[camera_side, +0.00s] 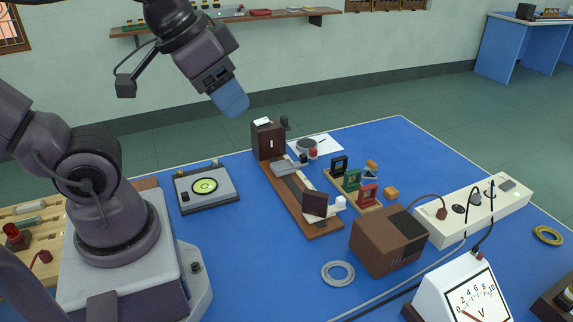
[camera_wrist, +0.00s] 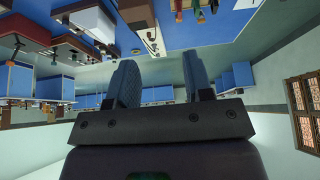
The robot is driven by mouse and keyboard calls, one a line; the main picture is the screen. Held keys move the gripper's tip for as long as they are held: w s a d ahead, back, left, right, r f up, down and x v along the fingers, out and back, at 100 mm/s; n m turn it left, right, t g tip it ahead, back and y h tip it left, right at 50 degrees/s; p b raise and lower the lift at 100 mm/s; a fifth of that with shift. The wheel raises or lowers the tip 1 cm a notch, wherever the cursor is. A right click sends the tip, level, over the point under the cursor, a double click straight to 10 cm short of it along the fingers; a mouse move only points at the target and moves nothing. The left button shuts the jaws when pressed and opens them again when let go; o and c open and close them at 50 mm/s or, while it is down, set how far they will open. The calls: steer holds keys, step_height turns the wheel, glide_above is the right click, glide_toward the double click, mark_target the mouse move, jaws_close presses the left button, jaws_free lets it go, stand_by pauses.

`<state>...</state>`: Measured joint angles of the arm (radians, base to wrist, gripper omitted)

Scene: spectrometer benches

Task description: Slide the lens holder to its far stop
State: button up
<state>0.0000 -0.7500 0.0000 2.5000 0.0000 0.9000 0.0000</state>
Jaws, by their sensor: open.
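A wooden rail (camera_side: 292,192) with a dark slot lies on the blue table in the side view. A brown upright box (camera_side: 268,140) stands at its back end. A low grey block (camera_side: 286,166) sits across the rail near that box. A dark upright plate (camera_side: 315,204) with a white block (camera_side: 340,203) beside it stands near the front end. I cannot tell for certain which of these is the lens holder. My gripper (camera_side: 230,98) is raised well above the table, up and left of the rail, touching nothing. In the wrist view its two blue fingers (camera_wrist: 160,78) are apart and empty.
A grey device with a green dial (camera_side: 204,186) lies left of the rail. Right of it are a wooden rack of small coloured frames (camera_side: 352,184), a brown box (camera_side: 388,242) and a power strip (camera_side: 472,211). A grey ring (camera_side: 338,273) and voltmeter (camera_side: 465,292) are in front.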

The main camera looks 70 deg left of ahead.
steer(key=g, duration=0.6)
glide_above(303, 155)
steer(key=shift+f, duration=10.2)
step_height(303, 155, down, 12)
steer(key=shift+f, duration=0.1)
steer(key=shift+c, duration=0.2)
